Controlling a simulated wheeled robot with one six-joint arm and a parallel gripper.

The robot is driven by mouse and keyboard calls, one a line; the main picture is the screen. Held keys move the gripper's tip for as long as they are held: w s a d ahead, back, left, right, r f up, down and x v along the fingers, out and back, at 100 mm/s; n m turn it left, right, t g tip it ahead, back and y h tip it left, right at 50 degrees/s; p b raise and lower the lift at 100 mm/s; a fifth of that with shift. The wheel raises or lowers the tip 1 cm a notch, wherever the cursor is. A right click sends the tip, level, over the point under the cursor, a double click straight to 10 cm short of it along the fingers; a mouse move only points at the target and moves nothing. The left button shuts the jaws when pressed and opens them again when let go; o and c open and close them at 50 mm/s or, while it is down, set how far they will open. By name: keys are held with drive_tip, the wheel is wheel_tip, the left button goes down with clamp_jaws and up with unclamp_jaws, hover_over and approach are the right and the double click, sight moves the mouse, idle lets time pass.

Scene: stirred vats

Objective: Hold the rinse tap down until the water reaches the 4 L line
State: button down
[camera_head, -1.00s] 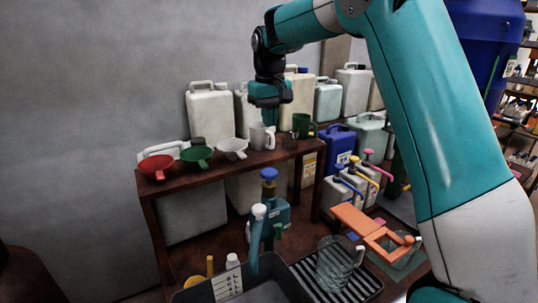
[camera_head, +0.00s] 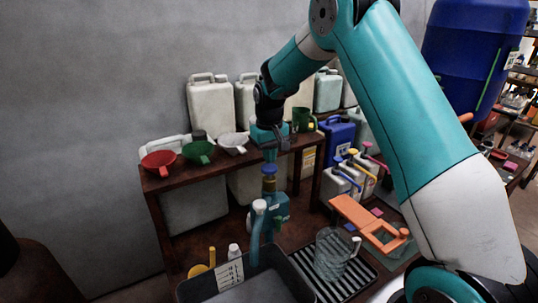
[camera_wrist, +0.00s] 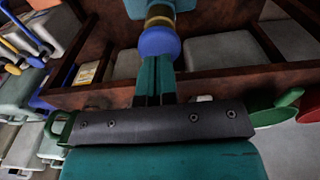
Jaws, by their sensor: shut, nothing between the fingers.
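The tap has a round blue knob (camera_head: 269,170) on a brass-coloured neck above a teal body (camera_head: 276,210). A teal spout with a pale top (camera_head: 259,207) stands in front of it, by a dark grey tub (camera_head: 196,289). A white scale card (camera_head: 229,274) is on the tub's left side; its marks and the water level are too small to read. My gripper (camera_head: 270,156) is shut and empty, pointing down just above the knob. In the wrist view the fingertips (camera_wrist: 157,62) overlap the blue knob's edge (camera_wrist: 159,41); I cannot tell whether they touch.
A shelf with red, green and white funnels (camera_head: 198,153) and a green mug (camera_head: 304,120) runs close behind my gripper. A clear jug (camera_head: 333,254) stands on a slatted rack at right.

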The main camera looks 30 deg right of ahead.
sight(270, 168)
drive_tip(key=shift+f+p, duration=0.3)
drive_tip(key=shift+f, duration=0.75)
wheel_tip(270, 168, down, 2)
drive_tip(key=shift+f+b, duration=0.1)
drive_tip(key=shift+b, duration=0.9)
drive_tip(key=shift+s+f, duration=0.1)
drive_tip(key=shift+s, duration=0.05)
idle(5.7)
